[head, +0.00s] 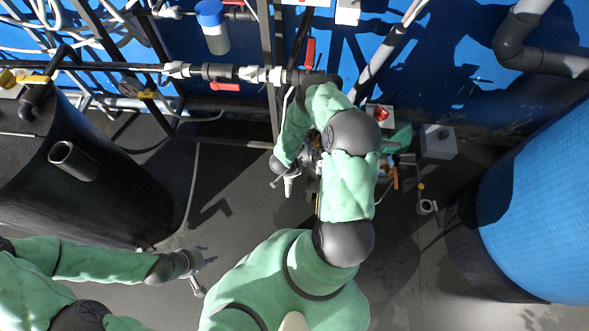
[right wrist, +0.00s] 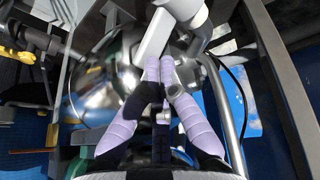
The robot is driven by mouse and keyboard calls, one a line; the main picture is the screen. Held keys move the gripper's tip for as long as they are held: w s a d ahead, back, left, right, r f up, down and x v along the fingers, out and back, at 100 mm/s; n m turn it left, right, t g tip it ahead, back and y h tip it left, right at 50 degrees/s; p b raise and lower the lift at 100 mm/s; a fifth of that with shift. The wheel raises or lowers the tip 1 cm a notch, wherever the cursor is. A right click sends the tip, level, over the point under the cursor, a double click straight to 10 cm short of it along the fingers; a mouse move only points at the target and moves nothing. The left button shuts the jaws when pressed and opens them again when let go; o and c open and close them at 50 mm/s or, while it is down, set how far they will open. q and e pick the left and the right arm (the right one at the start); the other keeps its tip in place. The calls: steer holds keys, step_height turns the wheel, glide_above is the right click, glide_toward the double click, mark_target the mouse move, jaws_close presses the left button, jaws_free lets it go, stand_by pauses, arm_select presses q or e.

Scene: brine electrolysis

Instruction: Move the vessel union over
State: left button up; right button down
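I cannot single out the vessel union for certain. A shiny metal vessel (right wrist: 95,85) fills the left of the right wrist view, with a pale grey fitting (right wrist: 152,38) close by the fingertips. My right gripper (right wrist: 160,66) has its lavender fingers drawn together at the tips beside this fitting. Whether anything thin is between the tips is hidden. In the head view my right arm covers most of the vessel area, and only some metal parts (head: 288,184) show past it. My left gripper (head: 200,273) is open and empty above the floor at the lower left.
A black pipe with white fittings (head: 180,70) runs along the back frame. A dark tank (head: 100,195) stands at left and a blue tank (head: 545,200) at right. A grey box (head: 437,142) is beyond my right arm. The floor (head: 150,285) around my left gripper looks clear.

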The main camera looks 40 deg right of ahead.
steer(key=v, duration=1.2)
steer(key=a+r+n+t+y+p, duration=0.25)
steer(key=a+n+y, duration=0.25)
steer(key=a, duration=0.8)
steer(key=s+a+r+n+g+y+p, duration=0.1)
steer(key=s+a+r+n+g+y, duration=0.2)
steer(key=s+a, duration=0.4)
steer(key=a+r+n, duration=0.1)
steer(key=a, duration=0.1)
steer(key=shift+s+a+y, duration=0.25)
steer(key=shift+a+y, duration=0.05)
steer(key=shift+s, duration=0.1)
